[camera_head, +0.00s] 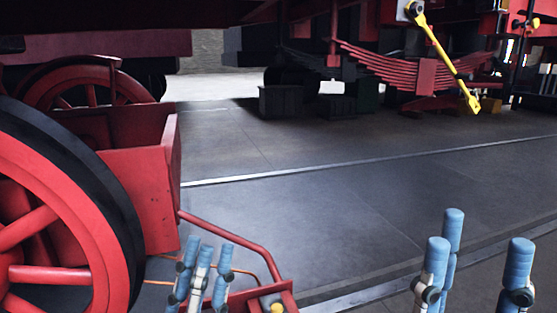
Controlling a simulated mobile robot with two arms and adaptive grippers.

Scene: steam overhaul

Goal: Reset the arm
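My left gripper (208,248) is at the bottom, left of the middle, with blue fingers pointing up. Its fingers stand close together in this view, so I cannot tell if it is open or shut. Nothing shows between them. My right gripper (484,236) is at the bottom right, fingers up. It is open, with a wide empty gap between its fingers. Both wrists and most of both arms are outside the picture.
A red cart with a large black-rimmed wheel (118,190) stands close on the left. Its red bent rail (235,236) passes near my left gripper. A locomotive underside with red leaf springs (400,65) and a yellow rod (445,58) hangs at the back. The grey floor (320,205) between is clear.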

